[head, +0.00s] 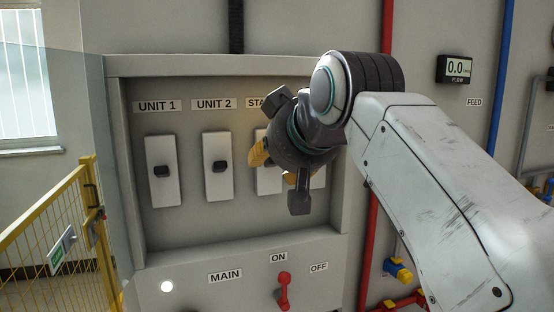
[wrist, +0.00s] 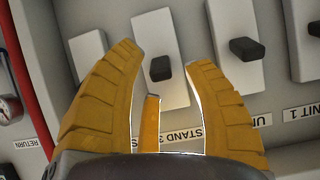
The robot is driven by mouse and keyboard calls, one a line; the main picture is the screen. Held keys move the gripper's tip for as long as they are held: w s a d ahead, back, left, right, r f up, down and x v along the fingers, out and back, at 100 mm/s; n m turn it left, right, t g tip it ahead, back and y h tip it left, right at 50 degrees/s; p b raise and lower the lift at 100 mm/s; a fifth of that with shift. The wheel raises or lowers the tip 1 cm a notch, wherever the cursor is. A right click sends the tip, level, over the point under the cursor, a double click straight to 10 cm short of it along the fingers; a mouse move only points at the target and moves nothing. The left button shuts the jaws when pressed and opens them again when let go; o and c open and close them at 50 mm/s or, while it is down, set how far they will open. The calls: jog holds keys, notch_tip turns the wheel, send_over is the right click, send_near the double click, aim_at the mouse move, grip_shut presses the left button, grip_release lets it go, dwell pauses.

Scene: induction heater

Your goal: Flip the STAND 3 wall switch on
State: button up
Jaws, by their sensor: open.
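The STAND 3 switch is a white plate (head: 267,182) with a dark knob, third from the left in the grey panel; my gripper hides most of it and of its label in the head view. In the wrist view, its dark knob (wrist: 160,68) shows on the plate above the inverted STAND 3 label (wrist: 182,136). My gripper (head: 273,166) is in front of this switch. In the wrist view my gripper (wrist: 164,60) has its yellow fingers spread, with the knob in the gap between the tips. I cannot tell whether they touch it.
The UNIT 1 switch (head: 162,171) and UNIT 2 switch (head: 217,167) are to the left. Another plate (head: 318,178) is partly hidden at right. Below are a red MAIN lever (head: 283,291) and a lit white lamp (head: 167,286). A yellow fence (head: 60,235) stands at left.

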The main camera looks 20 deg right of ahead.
jog(key=v, duration=1.1)
jog(key=shift+s+r, duration=0.15)
jog(key=shift+s, duration=0.1)
jog(key=w+f+g, duration=0.2)
jog(key=w+f, duration=0.1)
jog(key=f, duration=0.6)
jog(key=w+f+g, duration=0.1)
jog(key=w+f, duration=0.1)
jog(key=f, duration=0.6)
jog(key=s+f+g+b, duration=0.2)
jog(key=s+f, duration=0.6)
jog(key=f, duration=0.6)
jog(key=s+f+g+b, duration=0.2)
jog(key=s+f, duration=0.6)
jog(key=f, duration=0.6)
jog(key=shift+f+g+b, duration=0.2)
jog(key=shift+g+b, duration=0.1)
jog(key=shift+b, duration=0.1)
